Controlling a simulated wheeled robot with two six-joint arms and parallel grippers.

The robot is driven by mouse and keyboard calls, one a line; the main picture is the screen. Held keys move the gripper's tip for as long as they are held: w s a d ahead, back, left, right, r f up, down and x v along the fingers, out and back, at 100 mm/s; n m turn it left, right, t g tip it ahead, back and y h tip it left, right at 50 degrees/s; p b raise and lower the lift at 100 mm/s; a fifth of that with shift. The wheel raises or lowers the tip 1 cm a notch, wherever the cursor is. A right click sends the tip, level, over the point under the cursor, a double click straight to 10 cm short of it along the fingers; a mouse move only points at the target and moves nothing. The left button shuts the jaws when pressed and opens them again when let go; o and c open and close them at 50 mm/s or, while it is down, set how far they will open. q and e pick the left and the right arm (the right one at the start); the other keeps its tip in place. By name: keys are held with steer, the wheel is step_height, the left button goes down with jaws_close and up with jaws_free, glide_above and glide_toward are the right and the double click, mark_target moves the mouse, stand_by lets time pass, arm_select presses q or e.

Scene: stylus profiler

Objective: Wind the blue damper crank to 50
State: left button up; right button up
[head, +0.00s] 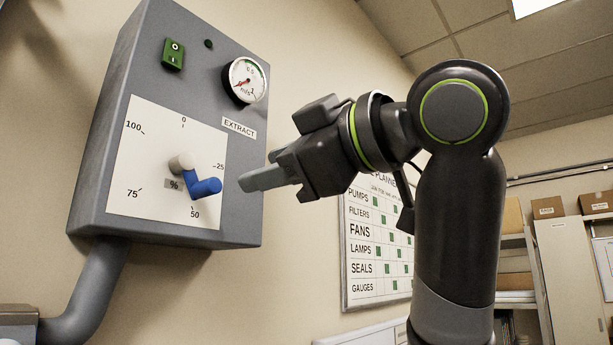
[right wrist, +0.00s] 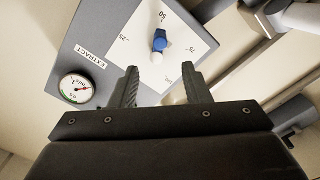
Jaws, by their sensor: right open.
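The blue damper crank (head: 205,187) is on the white dial plate (head: 127,165) of a grey wall box. Its arm runs down from a pale hub (head: 182,162), pointing at or close to the 50 mark (head: 195,213); the exact reading is hard to tell. In the right wrist view the blue crank (right wrist: 160,41) also lies on the 50 side of its hub. My right gripper (head: 245,183) is right of the crank handle, apart from it. In the right wrist view its two fingers (right wrist: 158,75) are open and empty, with the crank beyond their tips. My left gripper is out of view.
The box (head: 232,160) also carries a green switch (head: 173,54) and a round gauge (head: 245,80) above the EXTRACT label. A conduit (head: 95,285) leaves its underside. A planner board (head: 375,240) hangs behind my right arm; shelves with boxes stand at right.

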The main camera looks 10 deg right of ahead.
steer(key=b+v, duration=0.1)
steer(key=v, duration=0.3)
steer(key=shift+s+d, duration=0.15)
steer(key=shift+s, duration=0.15)
